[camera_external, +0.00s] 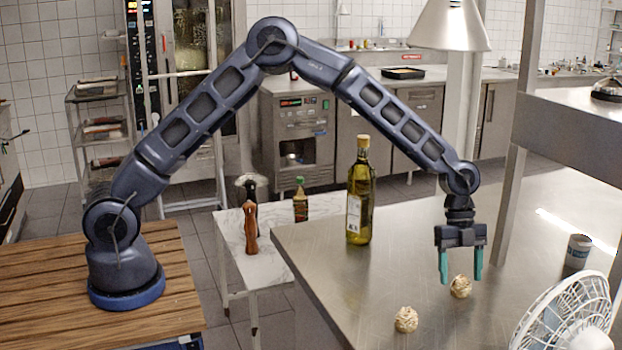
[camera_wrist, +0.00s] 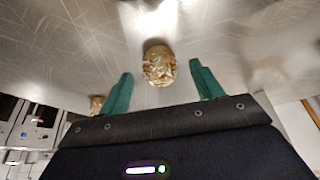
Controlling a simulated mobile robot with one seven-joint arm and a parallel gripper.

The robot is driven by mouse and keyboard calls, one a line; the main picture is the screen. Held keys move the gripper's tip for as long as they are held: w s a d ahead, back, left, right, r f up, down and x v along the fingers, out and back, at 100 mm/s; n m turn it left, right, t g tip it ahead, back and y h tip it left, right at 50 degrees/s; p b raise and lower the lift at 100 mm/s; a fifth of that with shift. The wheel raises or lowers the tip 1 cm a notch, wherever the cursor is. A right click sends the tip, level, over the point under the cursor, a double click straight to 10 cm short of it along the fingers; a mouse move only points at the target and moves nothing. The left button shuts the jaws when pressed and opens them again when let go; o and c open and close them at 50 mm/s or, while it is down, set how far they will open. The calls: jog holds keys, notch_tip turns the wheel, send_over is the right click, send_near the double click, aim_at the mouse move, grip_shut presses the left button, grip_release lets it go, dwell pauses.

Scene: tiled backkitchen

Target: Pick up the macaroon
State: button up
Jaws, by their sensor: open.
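Two small, pale, lumpy cookies that look like macaroons are on the steel table. One macaroon (camera_external: 461,286) is close to my gripper (camera_external: 461,279); the other macaroon (camera_external: 406,319) lies to the left and nearer the camera. My gripper points down with its two green fingers apart and nothing between them that I can see held. In the wrist view, the near macaroon (camera_wrist: 159,66) sits between and just beyond the fingertips of my gripper (camera_wrist: 161,80). The other macaroon (camera_wrist: 97,105) is partly hidden behind the left finger.
A tall oil bottle (camera_external: 360,190) stands on the steel table (camera_external: 330,270) left of my gripper. A white fan (camera_external: 570,315) and a grey cup (camera_external: 578,251) are at the right. A steel post (camera_external: 520,130) and shelf rise behind. Table space between bottle and gripper is clear.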

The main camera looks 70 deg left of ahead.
jog(key=shift+x, duration=1.1)
jog(key=shift+c, duration=0.5)
jog(key=c, duration=1)
jog(key=shift+o, duration=0.2)
jog(key=shift+r, duration=0.1)
